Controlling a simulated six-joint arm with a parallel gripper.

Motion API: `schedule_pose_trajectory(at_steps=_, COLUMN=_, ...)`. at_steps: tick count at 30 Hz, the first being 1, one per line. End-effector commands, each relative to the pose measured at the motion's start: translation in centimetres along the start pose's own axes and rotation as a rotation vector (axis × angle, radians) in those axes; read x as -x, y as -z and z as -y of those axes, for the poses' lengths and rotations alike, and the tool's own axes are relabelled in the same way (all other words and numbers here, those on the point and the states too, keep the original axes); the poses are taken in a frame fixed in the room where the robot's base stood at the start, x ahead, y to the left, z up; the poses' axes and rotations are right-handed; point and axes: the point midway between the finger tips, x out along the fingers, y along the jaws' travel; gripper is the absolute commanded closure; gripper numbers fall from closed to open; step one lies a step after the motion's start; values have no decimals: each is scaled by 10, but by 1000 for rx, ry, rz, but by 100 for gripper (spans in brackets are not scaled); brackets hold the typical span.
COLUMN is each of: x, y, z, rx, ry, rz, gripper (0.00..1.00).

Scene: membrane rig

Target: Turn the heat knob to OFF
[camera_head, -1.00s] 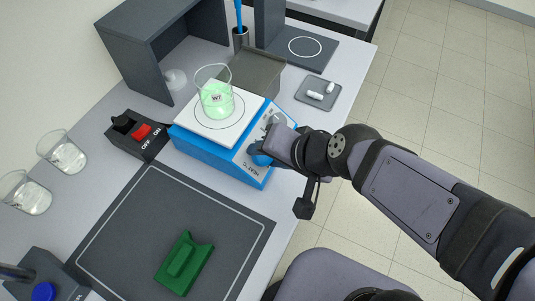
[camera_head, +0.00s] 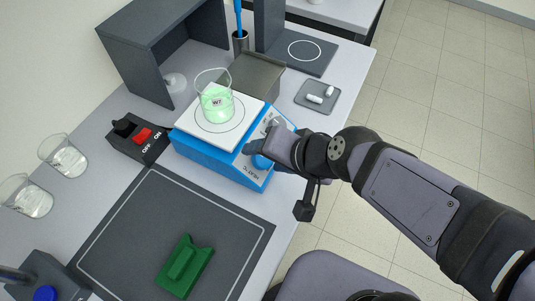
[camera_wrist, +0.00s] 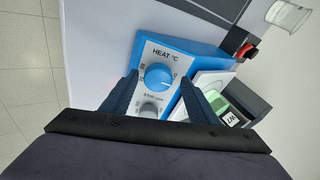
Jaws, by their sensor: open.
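The blue hotplate (camera_head: 208,155) stands on the bench with a white top plate. Its blue round heat knob (camera_wrist: 159,77) sits under the label "HEAT °C" in the wrist view, with a pale pointer line on it. A grey stir knob (camera_wrist: 149,109) lies below it. My gripper (camera_wrist: 158,87) is open, its two dark fingers on either side of the heat knob; I cannot tell whether they touch it. In the head view my gripper (camera_head: 267,151) is at the hotplate's front panel and partly hides it. The knob's exact setting is too small to read.
A beaker (camera_head: 216,98) of green liquid labelled W7 stands on the hotplate. A switch box (camera_head: 139,137) with a red rocker is to its left. A green block (camera_head: 184,266) lies on the dark mat (camera_head: 130,220). A small tray (camera_head: 317,96) is behind my arm.

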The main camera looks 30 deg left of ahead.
Motion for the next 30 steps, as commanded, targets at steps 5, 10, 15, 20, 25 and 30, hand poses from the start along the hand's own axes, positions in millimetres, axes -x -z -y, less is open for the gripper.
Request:
schedule_pose_trajectory(at_steps=5, x=14, y=5, z=10, rx=0, ry=0, rz=0, gripper=46)
schedule_pose_trajectory(at_steps=10, x=30, y=11, z=21, rx=0, ry=1, rz=-1, gripper=46)
schedule_pose_trajectory(at_steps=15, x=48, y=17, z=34, rx=1, ry=1, rz=-1, gripper=46)
schedule_pose_trajectory(at_steps=20, x=62, y=22, z=44, rx=1, ry=0, rz=0, gripper=46)
schedule_pose_trajectory(at_steps=25, x=72, y=26, z=50, rx=1, ry=0, rz=0, gripper=46)
schedule_pose_trajectory(at_steps=30, x=75, y=27, z=53, rx=1, ry=0, rz=0, gripper=46)
